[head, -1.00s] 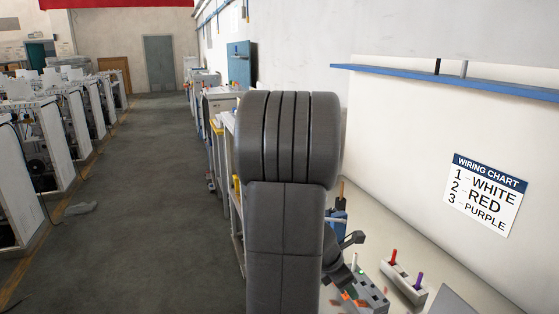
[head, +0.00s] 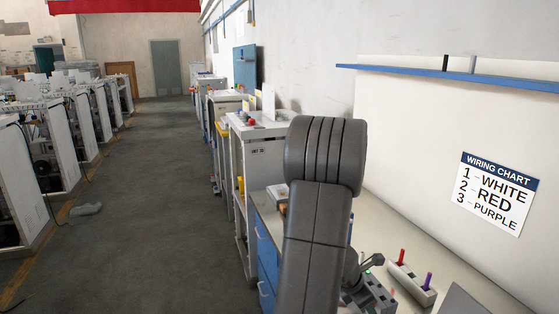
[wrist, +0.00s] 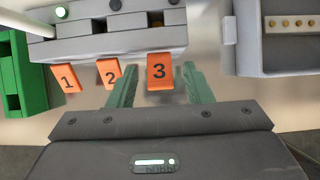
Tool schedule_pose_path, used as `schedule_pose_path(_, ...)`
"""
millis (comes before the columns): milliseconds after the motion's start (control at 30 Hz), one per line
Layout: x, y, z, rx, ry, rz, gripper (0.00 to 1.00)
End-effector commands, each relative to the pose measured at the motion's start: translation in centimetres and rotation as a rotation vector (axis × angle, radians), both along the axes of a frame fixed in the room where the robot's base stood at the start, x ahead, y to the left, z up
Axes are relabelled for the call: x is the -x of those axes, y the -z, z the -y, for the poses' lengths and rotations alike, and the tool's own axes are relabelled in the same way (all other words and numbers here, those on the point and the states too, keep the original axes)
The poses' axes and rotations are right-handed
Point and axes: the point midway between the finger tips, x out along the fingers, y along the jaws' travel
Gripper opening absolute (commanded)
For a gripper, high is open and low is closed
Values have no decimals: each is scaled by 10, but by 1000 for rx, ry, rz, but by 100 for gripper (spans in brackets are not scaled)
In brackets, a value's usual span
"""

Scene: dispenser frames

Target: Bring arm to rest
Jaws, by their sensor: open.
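My gripper (wrist: 161,76) is open and empty in the wrist view, with its two greenish fingers apart on either side of the orange tag 3 (wrist: 160,72). Orange tags 1 (wrist: 67,78) and 2 (wrist: 109,76) lie to the left along the grey block (wrist: 115,42). A green light (wrist: 62,12) shows at the block's left. In the head view my grey arm hides part of the bench and most of the gripper. The wiring chart (head: 497,194) on the wall reads 1 white, 2 red, 3 purple.
In the wrist view, a green bin (wrist: 30,85) is left and a grey box (wrist: 284,55) with gold pins right.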

Motion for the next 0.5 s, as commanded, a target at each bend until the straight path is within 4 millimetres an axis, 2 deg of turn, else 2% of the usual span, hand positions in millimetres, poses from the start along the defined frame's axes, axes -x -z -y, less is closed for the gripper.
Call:
schedule_pose_path(267, 1, -11, -4, -5, 0, -1, 45)
schedule_pose_path(500, 7, -50, -24, -4, -3, 2, 45)
